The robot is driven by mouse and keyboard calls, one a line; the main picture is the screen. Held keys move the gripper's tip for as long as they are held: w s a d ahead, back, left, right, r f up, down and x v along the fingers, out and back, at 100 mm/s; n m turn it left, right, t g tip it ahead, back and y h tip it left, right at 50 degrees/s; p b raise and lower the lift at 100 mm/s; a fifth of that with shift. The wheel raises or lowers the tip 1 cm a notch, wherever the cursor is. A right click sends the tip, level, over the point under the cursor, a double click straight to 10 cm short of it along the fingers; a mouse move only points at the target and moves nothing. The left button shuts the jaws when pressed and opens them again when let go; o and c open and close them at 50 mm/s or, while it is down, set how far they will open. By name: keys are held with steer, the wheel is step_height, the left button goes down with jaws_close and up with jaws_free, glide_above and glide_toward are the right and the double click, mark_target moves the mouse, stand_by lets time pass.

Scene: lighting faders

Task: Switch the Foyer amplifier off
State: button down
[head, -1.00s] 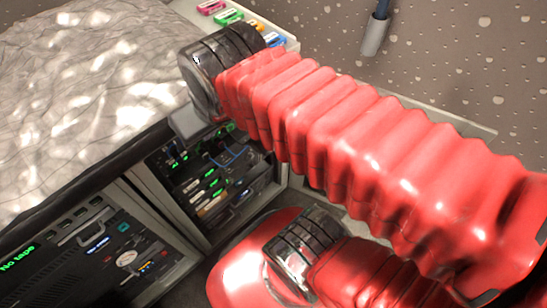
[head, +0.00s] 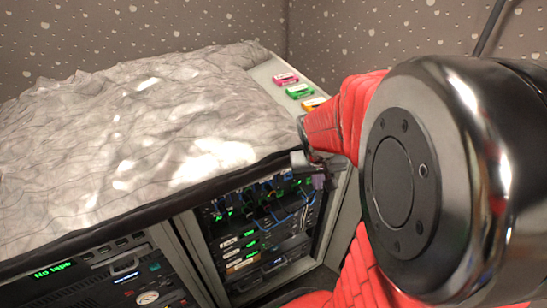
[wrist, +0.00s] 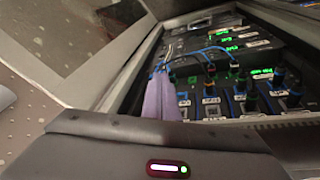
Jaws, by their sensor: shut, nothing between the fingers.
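The equipment rack (head: 262,225) stands under the draped desk, with several dark units, green displays, white labels and blue cables. It also shows close up in the wrist view (wrist: 235,75). I cannot read which unit is the Foyer amplifier, and its switch cannot be made out. My gripper (wrist: 163,85) shows as two purple fingers, shut and empty, reaching over the left side of the rack near the blue cables. In the head view my gripper (head: 319,181) is small, at the rack's upper right corner. Whether it touches anything is unclear.
A grey crumpled cover (head: 120,140) lies over the desk. A unit reading "No tape" (head: 53,271) is at the lower left. Pink (head: 286,79), green (head: 299,91) and orange (head: 314,103) labelled blocks sit on the right ledge. The rack's pale side frame (wrist: 125,75) borders the fingers closely.

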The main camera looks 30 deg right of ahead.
steer(key=s+d+f+m+g, duration=0.15)
steer(key=s+d+f, duration=0.35)
steer(key=f, duration=0.5)
steer(key=s+d+f+m+y, duration=0.1)
steer(key=s+d+f+m, duration=0.15)
steer(key=d+f, duration=0.6)
steer(key=s+d+f+m, duration=0.1)
steer(key=s+d+f, duration=0.3)
steer(key=f, duration=0.8)
steer(key=w+f+m+t, duration=0.3)
steer(key=f+t, duration=0.2)
steer(key=f, duration=0.6)
steer(key=w+a+f+m+t+y, duration=0.2)
steer(key=w+a+m+t, duration=0.1)
steer(key=a+t, duration=0.3)
steer(key=shift+w+a+f+m+t, duration=0.3)
steer(key=shift+a+m+t, duration=0.1)
steer(key=shift+m+t, duration=0.45)
